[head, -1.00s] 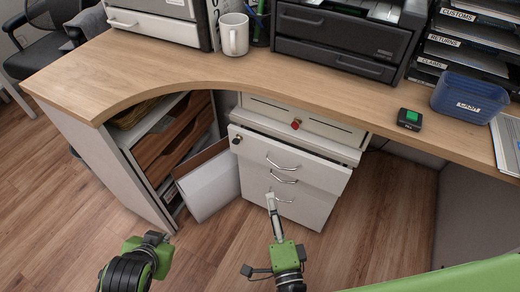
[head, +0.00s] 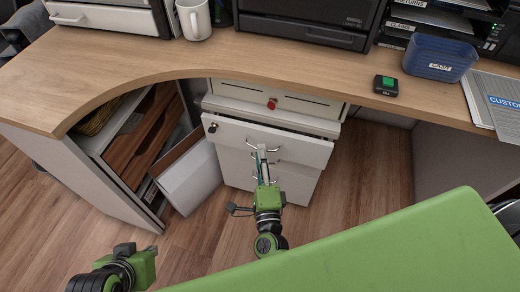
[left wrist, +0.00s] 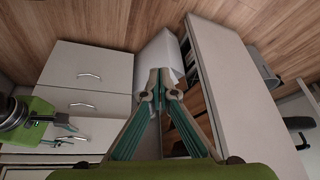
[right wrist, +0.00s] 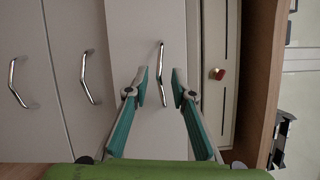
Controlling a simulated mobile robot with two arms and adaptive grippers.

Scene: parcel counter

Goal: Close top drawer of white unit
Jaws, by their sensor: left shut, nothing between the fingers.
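The white unit (head: 240,182) stands under the counter. Its top drawer (head: 300,148) sticks out past the lower fronts, with a metal handle (right wrist: 162,75) and a dark lock at one corner. My right gripper (right wrist: 159,82) is open, its fingertips just in front of the top drawer's handle, one on either side of it; contact cannot be told. It also shows in the head view (head: 262,150), over that drawer front. My left gripper (left wrist: 160,82) is shut and empty, low to the left of the unit. Its fingertips are hidden in the head view.
A white panel with a red knob (head: 272,103) lies above the drawer, under the wooden counter (head: 150,85). An open cabinet (head: 135,135) and a pale box-like front (head: 190,177) stand left of the unit. Floor (head: 365,175) to its right is free.

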